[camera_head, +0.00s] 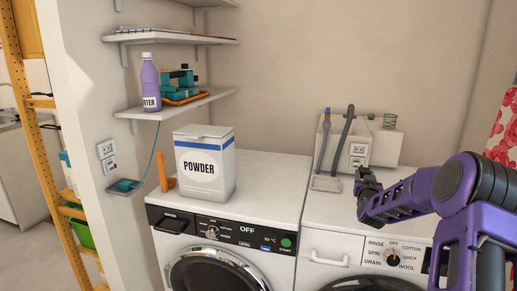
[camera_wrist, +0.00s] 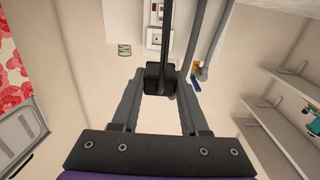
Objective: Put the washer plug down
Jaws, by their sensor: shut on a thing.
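My gripper (camera_wrist: 158,88) is shut on the washer plug (camera_wrist: 154,74), a dark block held between the two fingertips. A black cord (camera_wrist: 168,28) runs from the plug to the top edge of the wrist view. In the head view my gripper (camera_head: 366,183) is above the back part of the right machine's top (camera_head: 325,215), in front of the white wall box. The plug is too small and dark there to tell from the fingers. It is held in the air, and no contact with a surface shows.
A white wall box (camera_head: 385,140) with sockets (camera_head: 358,155) and grey hoses (camera_head: 342,142) stands behind my gripper. A POWDER box (camera_head: 205,165) stands on the left machine (camera_head: 265,185), whose right part is bare.

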